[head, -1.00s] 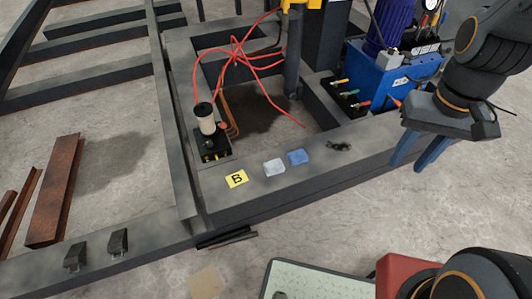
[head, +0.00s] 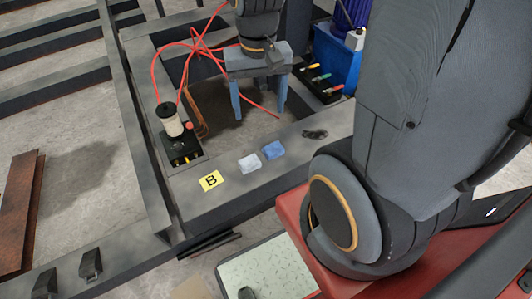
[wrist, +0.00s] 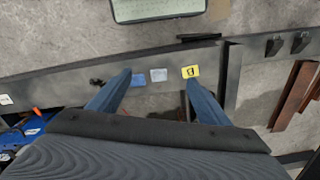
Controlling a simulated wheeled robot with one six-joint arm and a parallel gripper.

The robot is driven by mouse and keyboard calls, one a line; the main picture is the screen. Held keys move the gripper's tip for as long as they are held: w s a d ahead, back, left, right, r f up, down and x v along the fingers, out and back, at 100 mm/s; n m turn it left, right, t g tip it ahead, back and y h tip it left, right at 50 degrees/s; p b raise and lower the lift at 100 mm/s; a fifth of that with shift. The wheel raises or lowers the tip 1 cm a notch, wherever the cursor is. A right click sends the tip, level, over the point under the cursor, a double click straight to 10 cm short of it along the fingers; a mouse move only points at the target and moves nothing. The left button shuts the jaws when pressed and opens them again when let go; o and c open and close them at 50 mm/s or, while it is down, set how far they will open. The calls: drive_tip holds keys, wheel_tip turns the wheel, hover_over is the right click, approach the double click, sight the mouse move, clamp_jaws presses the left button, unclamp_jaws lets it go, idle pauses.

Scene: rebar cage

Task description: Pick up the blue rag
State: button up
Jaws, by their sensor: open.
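The blue rag (head: 274,150) lies folded on the dark steel beam (head: 240,190), just right of a white-grey rag (head: 249,163) in the head view. My gripper (head: 259,112) is open and empty, its two blue fingers pointing down above and behind the rag in the head view. The white-grey rag (wrist: 158,75) lies between the fingers in that view. I see no contact with either rag.
A yellow "B" tag (head: 211,181) lies left of the rags, and a dark crumpled thing (head: 315,134) lies right. A cylinder on a black block (head: 172,122) and red hoses (head: 200,45) stand behind. A blue machine (head: 335,62) stands at the back right.

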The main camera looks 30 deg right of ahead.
drive_tip(key=w+d+f+m+b, duration=0.3)
drive_tip(key=w+f+m+b, duration=0.15)
drive_tip(key=f, duration=0.45)
drive_tip(key=w+d+f+m+b, duration=0.3)
drive_tip(key=w+f+b, duration=0.3)
drive_tip(key=f, duration=0.3)
drive_tip(key=m+b, duration=0.8)
drive_tip(key=b, duration=0.4)
hover_over(273, 149)
drive_tip(key=shift+n, duration=0.25)
wheel_tip(273, 149, down, 21)
drive_tip(key=shift+s+f, duration=0.1)
drive_tip(key=shift+w+d+f+b, duration=0.1)
drive_tip(key=shift+f+b, duration=0.75)
drive_tip(key=shift+f, duration=1.1)
drive_tip(key=shift+w+f+b, duration=0.1)
drive_tip(key=shift+f+b, duration=0.75)
drive_tip(key=shift+f, duration=1.1)
drive_tip(key=c, duration=1.1)
